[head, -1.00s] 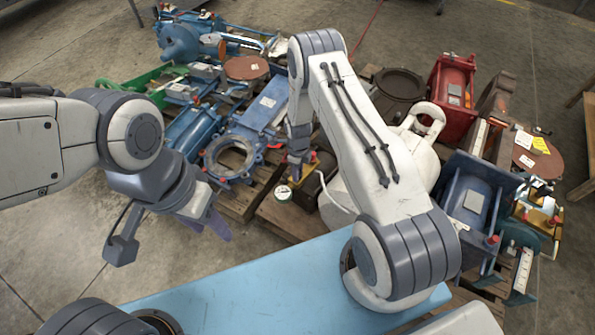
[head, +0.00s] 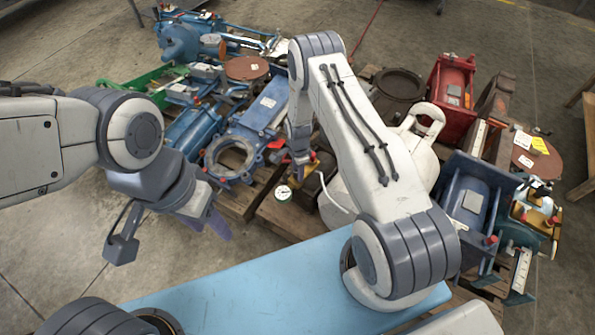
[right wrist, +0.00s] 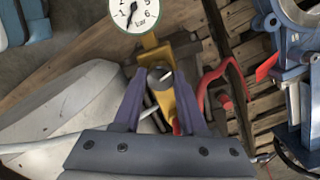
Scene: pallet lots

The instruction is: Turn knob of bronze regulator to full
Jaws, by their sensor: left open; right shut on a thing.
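The bronze regulator (right wrist: 185,107) shows in the right wrist view as a yellow-gold body with a round grey knob (right wrist: 159,78) that bears a light pointer mark. Its white gauge (right wrist: 130,13) is at the top edge, partly cut off, the needle pointing down and slightly left. The gauge (head: 283,193) also shows small in the head view. My right gripper (right wrist: 160,84) is shut on the knob, a finger on either side. In the head view my right gripper (head: 299,170) hides most of the regulator. My left gripper (head: 213,222) is open, empty and apart from it.
A red bent handle (right wrist: 212,80) stands close right of the regulator. A large pale rounded body (right wrist: 75,130) is on the left. Blue flanged parts (head: 232,157) and a red housing (head: 452,82) crowd the pallets. The floor at left is clear.

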